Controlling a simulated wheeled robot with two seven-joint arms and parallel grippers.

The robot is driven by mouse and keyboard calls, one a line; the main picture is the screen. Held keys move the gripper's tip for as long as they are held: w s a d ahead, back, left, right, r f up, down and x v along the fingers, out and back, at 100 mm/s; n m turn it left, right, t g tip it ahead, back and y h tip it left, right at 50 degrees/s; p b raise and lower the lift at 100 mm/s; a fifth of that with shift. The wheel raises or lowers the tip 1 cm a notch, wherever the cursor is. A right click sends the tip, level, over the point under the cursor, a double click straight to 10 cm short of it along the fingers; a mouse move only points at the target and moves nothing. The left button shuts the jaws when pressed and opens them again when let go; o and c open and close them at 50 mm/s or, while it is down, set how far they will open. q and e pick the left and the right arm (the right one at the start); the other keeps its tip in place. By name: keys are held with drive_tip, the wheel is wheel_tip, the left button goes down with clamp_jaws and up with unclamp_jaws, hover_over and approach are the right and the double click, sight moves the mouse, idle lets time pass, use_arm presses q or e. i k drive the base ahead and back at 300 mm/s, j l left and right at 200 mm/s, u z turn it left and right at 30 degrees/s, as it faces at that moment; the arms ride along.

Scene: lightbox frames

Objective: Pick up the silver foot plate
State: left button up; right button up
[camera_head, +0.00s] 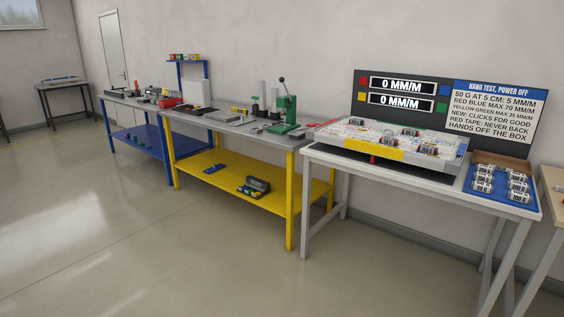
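I cannot make out a silver foot plate for certain in the head view. A white table (322,155) at the right bears a wide, flat white box (345,134) with a yellow front patch (375,148) and several small silver and red pieces on top. To its right, a blue mat (525,204) holds several small silver labelled blocks (484,179). Neither of my grippers is in view.
A dark sign board (447,89) stands behind the box. A yellow bench (290,209) with a green press (285,112) and a blue bench (128,143) stand further left. A wooden table edge (552,184) shows at right. The floor (150,240) in front is clear.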

sight(242, 121)
drive_tip(key=i+j+u, duration=0.1)
drive_tip(key=i+u, duration=0.4)
drive_tip(key=i, duration=1.8)
drive_tip(key=i+z, duration=0.1)
drive_tip(key=i, duration=0.45)
drive_tip(key=i+j+z, duration=0.15)
drive_tip(key=i, duration=0.35)
drive_tip(key=i+j+z, duration=0.1)
drive_tip(key=i, duration=0.45)
drive_tip(key=i+j+z, duration=0.15)
drive_tip(key=i, duration=0.35)
drive_tip(key=i+j+z, duration=0.1)
drive_tip(key=i+j, duration=0.15)
drive_tip(key=i, duration=0.25)
drive_tip(key=j, duration=0.2)
drive_tip(key=i+j+z, duration=0.1)
drive_tip(key=i+j, duration=0.05)
drive_tip(key=j, duration=0.1)
